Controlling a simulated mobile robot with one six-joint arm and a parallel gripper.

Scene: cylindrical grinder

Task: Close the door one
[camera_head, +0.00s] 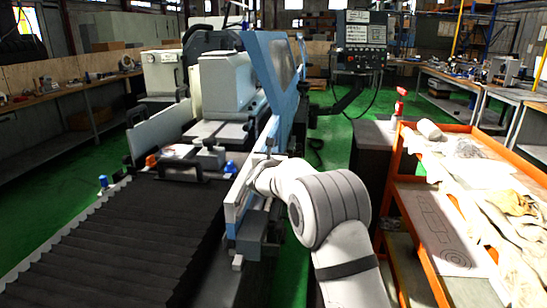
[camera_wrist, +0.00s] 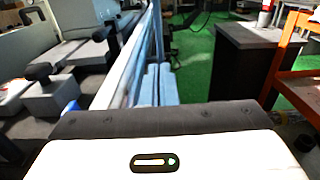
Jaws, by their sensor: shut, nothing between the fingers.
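The blue door (camera_head: 262,70) with a clear window stands on the front side of the grinder, towards its far end. The near part of the machine front is open above a low pale guard (camera_head: 235,195). My gripper (camera_head: 262,178) is beside this guard, at its right, low and near the front. Its fingers are largely hidden by my white wrist in the head view.
A control panel (camera_head: 361,40) hangs on an arm behind the door. An orange-framed cart (camera_head: 392,190) with cloths stands close at the right. A dark cabinet (camera_wrist: 240,62) is right of the aisle. Green floor (camera_wrist: 190,55) is free between machine and cabinet.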

